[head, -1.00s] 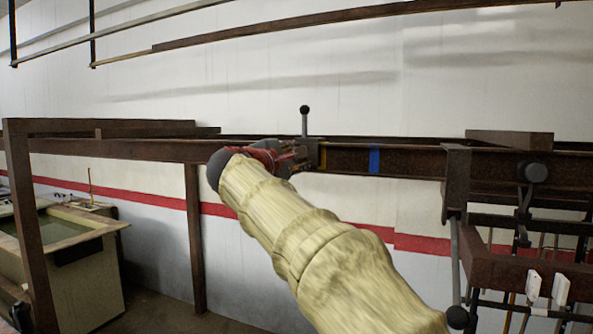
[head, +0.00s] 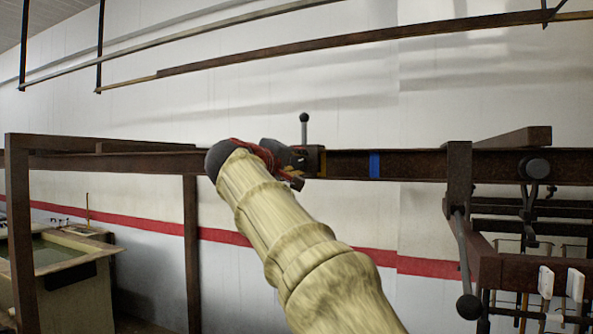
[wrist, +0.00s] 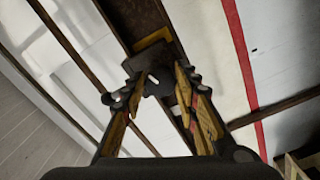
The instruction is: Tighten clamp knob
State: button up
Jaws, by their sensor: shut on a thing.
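A small dark clamp block (head: 312,160) sits on the brown rail (head: 415,164) beside a yellow band, with an upright ball-ended lever (head: 304,125) above it. My gripper (head: 297,167) is at the block's left end. In the wrist view, my gripper's (wrist: 157,86) two fingers stand either side of a dark plate-like clamp part (wrist: 158,80) and are shut on it. I cannot tell whether this part is the knob itself; its shape is partly hidden by the fingers, and in the head view the gripper covers it.
A blue band (head: 375,164) marks the rail to the right. Farther right hangs a rack carriage with a black round knob (head: 537,168) and a ball-ended lever (head: 466,262). A brown post (head: 192,245) and a tank (head: 62,262) stand at left.

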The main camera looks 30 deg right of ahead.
jog(key=shift+f+m, duration=0.2)
jog(key=shift+m, duration=0.2)
jog(key=o, duration=1.2)
jog(key=shift+r, duration=0.1)
jog(key=shift+c, duration=0.2)
jog(key=v, duration=1.2)
